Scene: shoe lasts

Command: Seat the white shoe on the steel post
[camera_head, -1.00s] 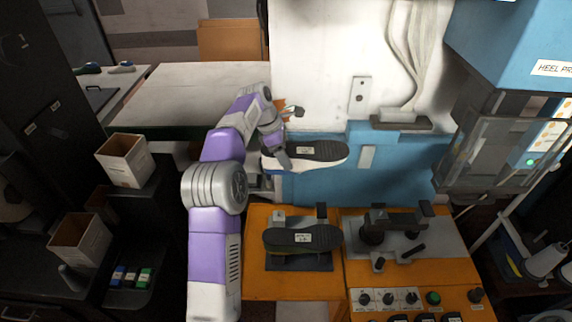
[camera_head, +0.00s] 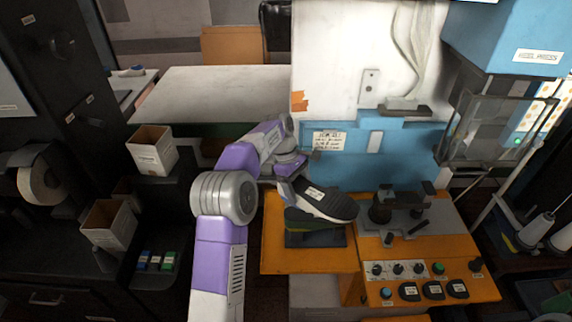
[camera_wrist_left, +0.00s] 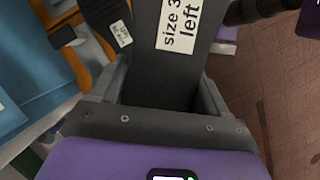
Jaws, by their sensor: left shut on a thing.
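The white shoe (camera_head: 328,205) is sole up, with a dark sole, a label and a pale side edge. My left gripper (camera_head: 287,188) is shut on its left end. The shoe slants down to the right in the head view, above and partly covering a dark green shoe (camera_head: 300,222); I cannot tell whether they touch. In the left wrist view the fingers (camera_wrist_left: 162,100) hold the dark sole, whose label reads "size 3 left". I cannot pick out the steel post for sure. My right gripper is not in view.
The green shoe sits on the orange bench (camera_head: 280,260). To its right stands a dark clamp fixture (camera_head: 400,205) on a grey plate, with buttons and knobs in front. The heel press (camera_head: 500,110) stands at the right. Open boxes (camera_head: 152,150) stand at the left.

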